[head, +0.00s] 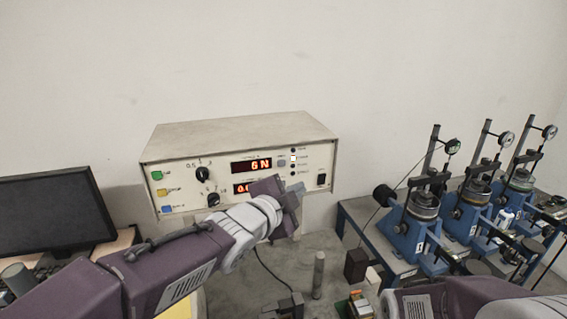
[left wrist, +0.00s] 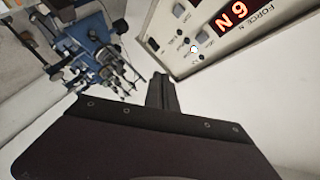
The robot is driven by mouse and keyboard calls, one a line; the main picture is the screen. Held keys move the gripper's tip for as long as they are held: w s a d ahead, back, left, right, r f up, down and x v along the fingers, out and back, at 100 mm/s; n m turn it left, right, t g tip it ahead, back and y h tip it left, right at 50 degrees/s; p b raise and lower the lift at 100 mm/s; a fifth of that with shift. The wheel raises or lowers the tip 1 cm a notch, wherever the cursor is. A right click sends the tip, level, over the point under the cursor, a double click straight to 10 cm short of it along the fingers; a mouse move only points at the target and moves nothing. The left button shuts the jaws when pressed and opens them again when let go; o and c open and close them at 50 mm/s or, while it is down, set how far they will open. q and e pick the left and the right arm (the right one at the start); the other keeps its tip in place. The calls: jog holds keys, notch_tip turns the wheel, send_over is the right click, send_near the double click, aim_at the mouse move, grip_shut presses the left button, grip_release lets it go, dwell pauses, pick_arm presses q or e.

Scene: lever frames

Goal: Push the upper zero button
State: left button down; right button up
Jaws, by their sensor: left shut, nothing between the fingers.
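The cream control box (head: 230,135) stands against the wall. A small grey button (head: 281,162), apparently the upper zero button, sits just right of that display. The lower display (head: 241,188) is partly hidden by my left gripper (head: 297,188). My left gripper is shut and empty, in front of the panel's lower right part, below the grey button. Its shut fingers (left wrist: 162,92) show below the panel in the left wrist view; contact cannot be told.
Small round indicators, one lit white (head: 293,158), and a black switch (head: 321,180) lie right of the button. Knobs and coloured buttons fill the panel's left. A monitor (head: 55,210) stands at left; blue lever frames (head: 415,235) stand on a bench at right.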

aim_at(281, 163)
pick_arm(q)
jog(key=w+a+p, duration=0.1)
jog(key=w+p, duration=0.1)
jog(key=w+a+p, duration=0.1)
jog(key=w+p, duration=0.1)
jog(key=w, duration=0.1)
jog(key=w+a+p, duration=0.1)
jog(key=w+p, duration=0.2)
jog(key=shift+w+a, duration=0.25)
jog(key=shift+d, duration=0.1)
dwell(0.3)
jog(key=shift+w, duration=0.15)
dwell(1.3)
jog(key=shift+w, duration=0.25)
jog(key=shift+w+a+p, duration=0.3)
jog(key=shift+w, duration=0.05)
dwell(0.8)
